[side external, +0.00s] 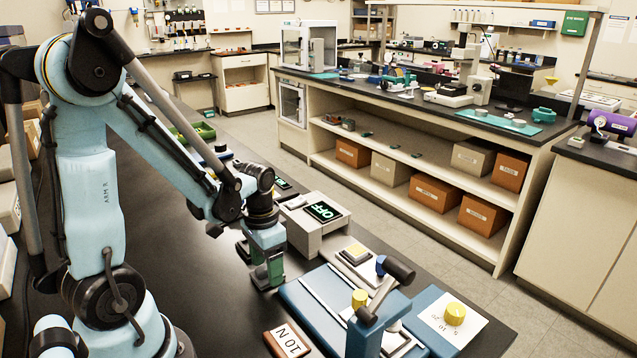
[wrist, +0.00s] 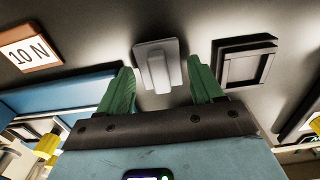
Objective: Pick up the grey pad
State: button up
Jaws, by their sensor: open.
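The grey pad (wrist: 157,65) shows in the wrist view as a light grey square plate with a raised block on it. It lies on the dark bench top, between and just beyond my gripper's green fingertips. My gripper (wrist: 160,72) is open, with a finger to either side of the pad in the picture; I see no contact. In the side view my gripper (side external: 267,277) points down, low over the black bench. I cannot make out the pad there; the gripper probably hides it.
A black-edged square frame (wrist: 246,63) lies right of the pad in the wrist view. A brown-edged block marked 10 N (side external: 287,341) lies in front.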

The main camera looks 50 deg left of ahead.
jog(key=shift+f, duration=0.5)
jog(key=c, duration=0.8)
jog(key=shift+r, duration=0.15)
jog(key=shift+r, duration=0.75)
notch_tip(320, 180, up, 2)
jog(key=shift+r, duration=0.15)
jog(key=d+r, duration=0.2)
jog(key=d, duration=0.1)
jog(key=s+d+r, duration=0.1)
jog(key=d+r, duration=0.1)
jog(key=d, duration=0.2)
jog(key=s+d+r, duration=0.1)
jog(key=d+r, duration=0.2)
jog(key=d, duration=0.1)
jog(key=shift+s+d, duration=0.15)
jog(key=shift+d, duration=0.1)
